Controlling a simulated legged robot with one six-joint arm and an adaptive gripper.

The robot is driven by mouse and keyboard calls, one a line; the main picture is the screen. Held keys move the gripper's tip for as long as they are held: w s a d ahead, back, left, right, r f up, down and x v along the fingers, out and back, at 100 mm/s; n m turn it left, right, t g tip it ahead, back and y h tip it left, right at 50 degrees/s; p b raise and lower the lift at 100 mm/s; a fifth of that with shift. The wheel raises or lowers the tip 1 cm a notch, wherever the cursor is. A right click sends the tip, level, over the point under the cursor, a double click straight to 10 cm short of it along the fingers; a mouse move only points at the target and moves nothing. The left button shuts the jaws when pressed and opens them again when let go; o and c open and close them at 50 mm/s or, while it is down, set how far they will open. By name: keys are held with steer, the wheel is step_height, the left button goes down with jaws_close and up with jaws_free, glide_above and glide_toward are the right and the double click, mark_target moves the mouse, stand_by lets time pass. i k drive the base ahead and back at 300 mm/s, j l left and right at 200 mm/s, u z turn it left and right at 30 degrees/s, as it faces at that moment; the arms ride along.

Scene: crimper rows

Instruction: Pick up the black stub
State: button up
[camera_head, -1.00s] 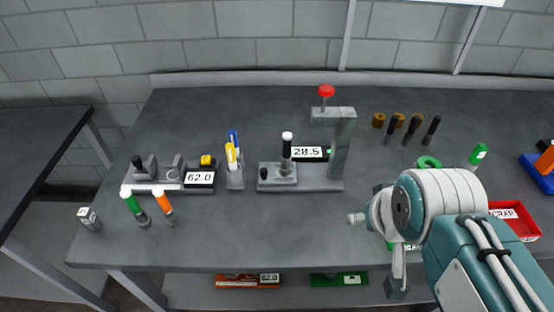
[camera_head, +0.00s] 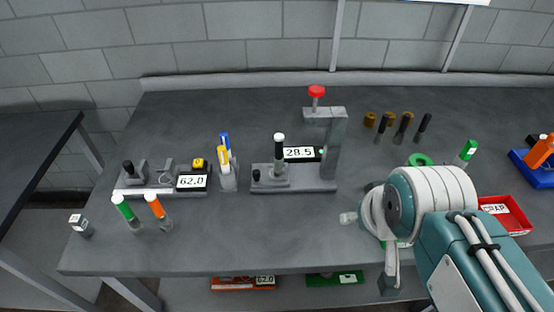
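Several dark, stub-like rods lean or stand at the back right of the bench, among them one at the right end (camera_head: 423,127) and one in the middle (camera_head: 403,128). They look alike at this size, and I cannot tell which is the black stub. My gripper (camera_head: 390,284) is at the front edge of the bench, right of centre, well in front of the rods. My own arm covers most of it, and its fingers cannot be made out. No object shows in it.
A grey press with a red knob (camera_head: 316,91) stands mid-bench beside a 28.5 display (camera_head: 299,153). A fixture with a 62.0 display (camera_head: 191,182) and green- and orange-topped tubes are left. A red scrap tray (camera_head: 515,217) is right. The front middle of the bench is clear.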

mark_target(279, 169)
steer(key=k+l+z, duration=0.1)
steer(key=l+z, duration=0.9)
steer(key=l+u, duration=0.1)
steer(key=u, duration=1.85)
steer(key=i+j+z, duration=0.35)
steer(key=j+z, duration=0.15)
steer(key=j, duration=0.15)
steer(key=i+j+z, duration=0.25)
steer(key=j+z, duration=0.2)
steer(key=j, duration=0.3)
